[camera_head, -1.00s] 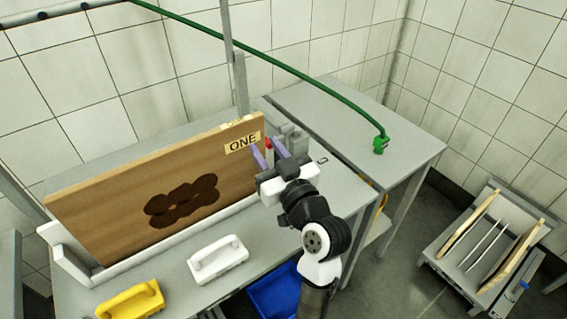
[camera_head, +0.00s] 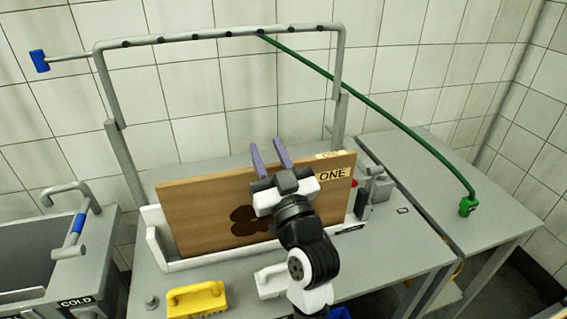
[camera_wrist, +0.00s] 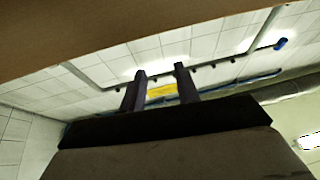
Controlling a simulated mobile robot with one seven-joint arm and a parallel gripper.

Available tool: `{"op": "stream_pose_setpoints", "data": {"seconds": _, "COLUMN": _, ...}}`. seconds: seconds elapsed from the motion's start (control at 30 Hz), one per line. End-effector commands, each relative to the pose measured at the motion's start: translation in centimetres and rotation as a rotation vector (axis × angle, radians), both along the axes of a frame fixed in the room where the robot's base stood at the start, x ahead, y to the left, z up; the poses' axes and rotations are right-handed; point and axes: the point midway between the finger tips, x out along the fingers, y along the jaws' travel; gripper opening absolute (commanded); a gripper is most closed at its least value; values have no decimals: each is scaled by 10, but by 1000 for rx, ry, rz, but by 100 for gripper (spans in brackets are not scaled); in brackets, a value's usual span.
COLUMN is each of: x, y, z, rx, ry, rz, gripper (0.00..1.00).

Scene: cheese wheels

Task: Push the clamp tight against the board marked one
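The wooden board marked ONE (camera_head: 200,200) stands upright on its long edge in a pale holder (camera_head: 154,235), with a dark brown stain on its face. The clamp (camera_head: 376,187), a grey block with a small red part, is at the board's right end. Whether it touches the board is too small to tell. My gripper (camera_head: 270,152) is in front of the board's middle, fingers pointing up past its top edge, open and empty. The wrist view shows the two fingers (camera_wrist: 160,88) apart with nothing between them. My arm hides part of the board and stain.
A yellow brush (camera_head: 196,300) and a white brush (camera_head: 271,282) lie in front of the board. A grey pipe frame (camera_head: 220,36) rises behind it. A green hose (camera_head: 400,123) hangs to the right table. A sink (camera_head: 35,260) is at left.

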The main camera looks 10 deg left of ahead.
Motion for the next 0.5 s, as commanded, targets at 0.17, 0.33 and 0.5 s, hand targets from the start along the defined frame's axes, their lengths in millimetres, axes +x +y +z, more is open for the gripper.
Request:
{"op": "stream_pose_setpoints", "data": {"seconds": 0.17, "x": -3, "y": 9, "z": 9, "rx": 12, "ry": -26, "rz": 10, "gripper": 32}}
{"op": "stream_pose_setpoints", "data": {"seconds": 0.33, "x": -4, "y": 13, "z": 11, "rx": 17, "ry": -33, "rz": 14, "gripper": 32}}
{"op": "stream_pose_setpoints", "data": {"seconds": 0.5, "x": -4, "y": 13, "z": 11, "rx": 17, "ry": -33, "rz": 14, "gripper": 32}}
